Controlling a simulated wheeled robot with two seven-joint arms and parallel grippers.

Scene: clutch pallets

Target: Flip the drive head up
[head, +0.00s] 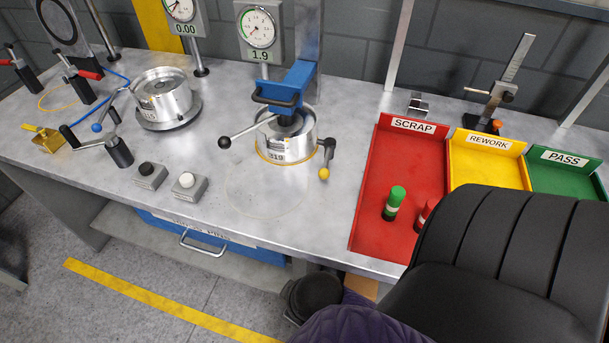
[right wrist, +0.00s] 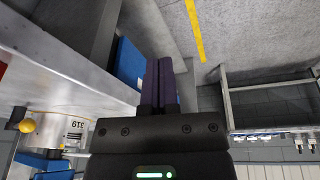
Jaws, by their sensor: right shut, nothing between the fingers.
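The blue drive head (head: 292,85), with a black bar handle (head: 275,99) on its front, is down over the metal clutch marked 319 (head: 290,150) in the head view. The clutch and blue parts of the station also show at the lower left of the right wrist view, where the clutch (right wrist: 68,127) looks turned on its side. My right gripper (right wrist: 157,62) is shut and empty. It points past the bench's front edge, apart from the drive head. My left gripper is not in view.
A lever with a yellow knob (head: 325,172) and one with a black knob (head: 224,142) flank the clutch. Red SCRAP tray (head: 370,190) holds green and red cylinders. Push buttons (head: 189,184) stand front left. A dial (head: 258,28) reads 1.9. The bench in front of the clutch is clear.

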